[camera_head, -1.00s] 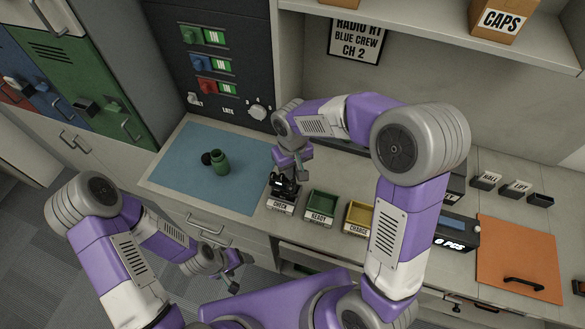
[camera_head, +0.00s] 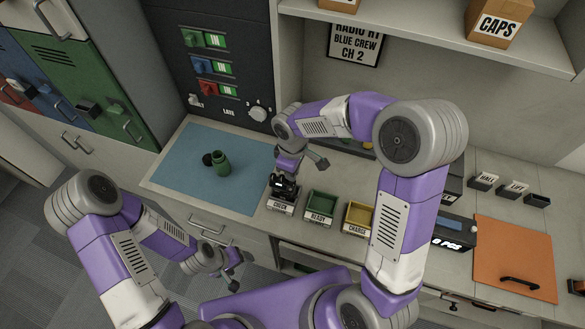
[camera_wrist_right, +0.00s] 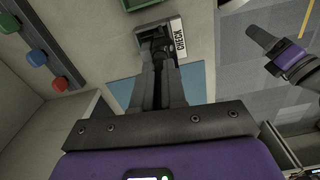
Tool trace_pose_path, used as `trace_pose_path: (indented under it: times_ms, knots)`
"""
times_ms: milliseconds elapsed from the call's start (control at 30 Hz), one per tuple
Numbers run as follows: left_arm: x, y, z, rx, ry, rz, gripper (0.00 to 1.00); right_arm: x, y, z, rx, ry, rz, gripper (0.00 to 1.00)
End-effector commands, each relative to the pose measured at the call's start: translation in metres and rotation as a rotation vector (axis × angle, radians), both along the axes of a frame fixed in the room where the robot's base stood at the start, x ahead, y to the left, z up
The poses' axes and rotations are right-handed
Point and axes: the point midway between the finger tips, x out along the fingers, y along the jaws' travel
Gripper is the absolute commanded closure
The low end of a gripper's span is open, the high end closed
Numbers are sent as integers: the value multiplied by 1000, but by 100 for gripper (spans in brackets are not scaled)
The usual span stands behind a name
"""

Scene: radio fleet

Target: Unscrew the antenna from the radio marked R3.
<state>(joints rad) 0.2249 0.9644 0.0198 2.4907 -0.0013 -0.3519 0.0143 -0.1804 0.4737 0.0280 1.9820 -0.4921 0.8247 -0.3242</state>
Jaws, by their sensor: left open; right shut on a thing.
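A black radio (camera_head: 284,191) stands in the tray labelled CHECK (camera_head: 280,208). No R3 mark is readable. The radio also shows in the right wrist view (camera_wrist_right: 153,45), beyond my fingertips. My right gripper (camera_head: 287,178) is above the tray, pointing down. In the right wrist view its fingers (camera_wrist_right: 166,72) are shut on a thin black upright part, which looks like the radio's antenna (camera_wrist_right: 167,82). The fingers hide most of it, and I cannot tell whether its thread is loose. My left gripper (camera_head: 233,282) is open and empty, low in front of the counter.
A blue mat (camera_head: 180,165) holds a green jar (camera_head: 221,163) and a dark round piece (camera_head: 207,159). The READY tray (camera_head: 320,206) and CHARGE tray (camera_head: 358,218) stand right of CHECK. The shelf (camera_head: 420,25) overhangs the back.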

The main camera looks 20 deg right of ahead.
Motion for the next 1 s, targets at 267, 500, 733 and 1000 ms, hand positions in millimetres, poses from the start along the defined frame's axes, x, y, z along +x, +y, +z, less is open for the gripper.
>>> trace_pose_path:
  times_ms: [267,500,733,1000]
  knots:
    - [0,0,3,0,0,0,27,0,0,0,0,-1,99,100]
    - [0,0,7,0,0,0,27,0,0,1,2,0,160,100]
    - [0,0,19,0,0,0,27,0,0,2,1,2,436,100]
    - [0,0,20,0,0,0,27,0,0,0,0,0,498,100]
